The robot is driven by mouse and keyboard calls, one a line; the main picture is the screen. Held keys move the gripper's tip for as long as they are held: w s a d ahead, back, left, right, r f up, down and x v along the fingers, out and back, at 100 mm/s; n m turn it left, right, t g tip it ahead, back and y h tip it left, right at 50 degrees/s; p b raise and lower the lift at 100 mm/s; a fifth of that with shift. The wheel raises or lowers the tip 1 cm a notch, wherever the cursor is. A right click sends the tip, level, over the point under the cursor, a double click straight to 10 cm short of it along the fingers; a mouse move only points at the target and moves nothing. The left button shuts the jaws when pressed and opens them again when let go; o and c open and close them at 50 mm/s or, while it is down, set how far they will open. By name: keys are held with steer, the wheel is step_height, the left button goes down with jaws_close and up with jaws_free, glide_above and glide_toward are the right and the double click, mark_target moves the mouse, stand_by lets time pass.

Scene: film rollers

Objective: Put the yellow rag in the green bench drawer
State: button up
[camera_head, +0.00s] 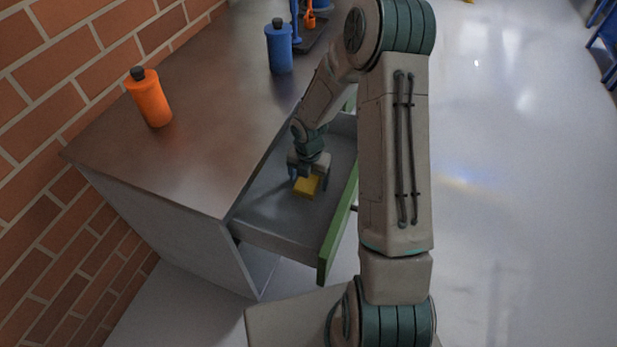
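The green-fronted drawer (338,228) of the bench is pulled out, with its grey inside showing. The yellow rag (306,187) is a small folded block inside the drawer, at or just above its floor. My gripper (309,181) points down into the drawer over the rag. Its fingers are spread, one on each side of the rag, and the right finger looks a little apart from it. The rag's far side is partly hidden by my gripper. My arm hides part of the drawer's far end and front.
The bench top (190,150) carries an orange bottle (150,98) near the brick wall and a blue bottle (279,48) farther back. Blue and orange items (309,18) stand on a dark tray beyond. The floor (520,200) to the right is open.

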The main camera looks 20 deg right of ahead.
steer(key=shift+r, duration=0.1)
steer(key=s+r+m+h+p, duration=0.15)
steer(key=r+m, duration=0.25)
steer(key=r, duration=0.6)
steer(key=s+r+m+p, duration=0.1)
steer(key=s+r+m, duration=0.25)
steer(key=r, duration=0.55)
steer(key=s+r+m+t+y, duration=0.1)
steer(key=s+r+m, duration=0.4)
steer(key=s+m, duration=0.3)
steer(key=s+r+m+t, duration=0.1)
steer(key=s+r+m, duration=0.5)
steer(key=m, duration=0.7)
steer(key=shift+s+a+y, duration=0.2)
steer(key=shift+s+y, duration=0.15)
steer(key=shift+s, duration=0.5)
